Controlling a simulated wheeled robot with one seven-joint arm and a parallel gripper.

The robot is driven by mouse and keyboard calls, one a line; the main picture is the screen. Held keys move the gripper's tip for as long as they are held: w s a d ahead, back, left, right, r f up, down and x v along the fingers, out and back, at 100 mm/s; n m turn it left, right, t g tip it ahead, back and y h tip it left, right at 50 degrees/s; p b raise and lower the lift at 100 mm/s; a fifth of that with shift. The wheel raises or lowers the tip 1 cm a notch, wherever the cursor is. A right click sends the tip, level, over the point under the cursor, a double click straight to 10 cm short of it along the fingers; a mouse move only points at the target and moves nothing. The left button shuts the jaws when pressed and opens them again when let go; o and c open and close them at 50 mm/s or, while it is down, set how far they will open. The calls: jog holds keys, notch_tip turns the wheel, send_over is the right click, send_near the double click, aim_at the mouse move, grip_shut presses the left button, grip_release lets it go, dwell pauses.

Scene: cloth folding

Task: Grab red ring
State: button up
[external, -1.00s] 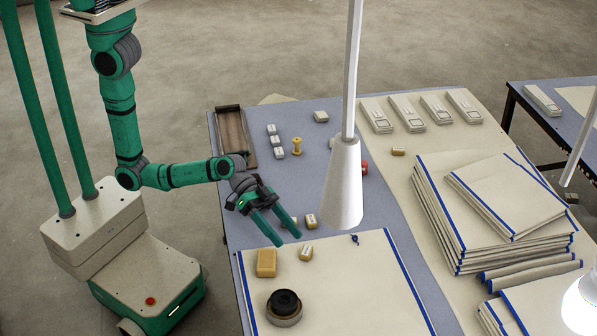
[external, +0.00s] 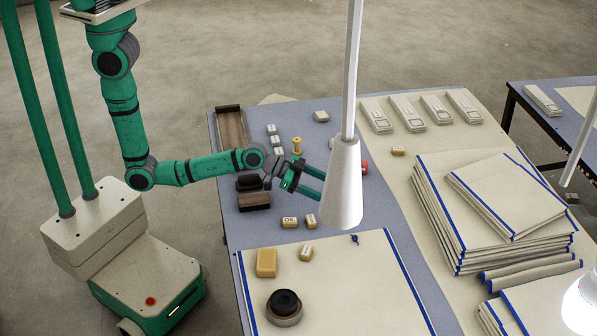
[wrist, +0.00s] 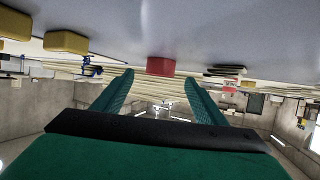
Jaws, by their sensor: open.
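A red thing (external: 364,168), which I take for the red ring, is on the blue-grey table and partly hidden behind the white lamp in the external view. In the wrist view the red thing (wrist: 161,66) shows side-on as a short red shape, so no hole can be seen. My gripper (external: 319,185) is open, left of the lamp shade, its fingers pointing right towards the red side of the table. In the wrist view my gripper (wrist: 158,78) has the red thing ahead, between its two fingertips in the picture. It appears empty.
The white lamp (external: 342,185) covers the space around my fingertips. A yellow spool (external: 297,146) stands behind my gripper. Small tan blocks (external: 290,222) and a brown block (external: 254,201) lie nearer the front. Folded cloths (external: 490,215) are stacked at the right.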

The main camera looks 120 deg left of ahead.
aim_at(340, 195)
jog(key=shift+x, duration=2.6)
jog(key=c, duration=1.1)
